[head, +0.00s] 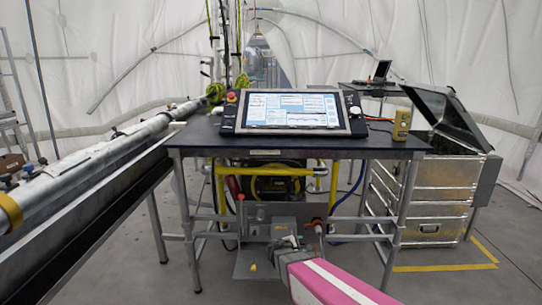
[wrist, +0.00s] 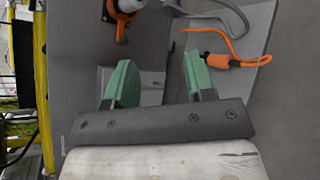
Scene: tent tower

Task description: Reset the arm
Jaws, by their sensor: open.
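My gripper (wrist: 160,82) shows in the wrist view with its two green finger pads spread apart and nothing between them. Behind the pads is a grey panel or plate. In the head view my pink arm with a white stripe reaches in from the bottom, and its end is low in front of the table (head: 205,138). The fingertips are hard to make out there. An orange connector (wrist: 222,61) with an orange cable lies just right of the right pad in the wrist view. I cannot tell whether they touch.
A screen console (head: 293,112) and a yellow handheld device (head: 402,124) are on the table. A yellow-framed machine (head: 272,184) and a grey box stand beneath. Metal cases (head: 438,190) stand right, a long rail (head: 90,165) left. Open floor shows at lower right.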

